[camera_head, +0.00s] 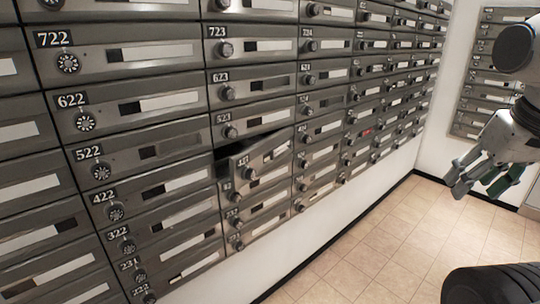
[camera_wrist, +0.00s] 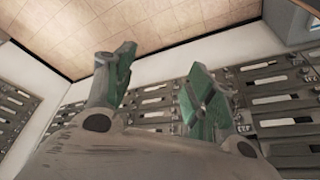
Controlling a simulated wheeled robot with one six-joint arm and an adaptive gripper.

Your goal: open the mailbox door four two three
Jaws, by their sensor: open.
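The wall of grey mailboxes (camera_head: 140,110) fills the left and middle of the head view. In the column of 723, 623 and 523, the door directly below 523 (camera_head: 262,154) stands ajar and tilted out from the wall. A dark gap (camera_head: 222,169) shows at its left side. Its number is too blurred to read surely; its place in the column fits 423. My gripper (camera_head: 483,182) is at the right of the head view, well away from that door. In the wrist view its green-padded fingers (camera_wrist: 158,88) are spread apart with nothing between them.
Door 422 (camera_head: 117,204) in the column to the left is closed, as are the other neighbouring doors. A second mailbox bank (camera_head: 488,70) hangs on the far wall behind my arm. The tiled floor (camera_head: 385,245) beside the wall is clear.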

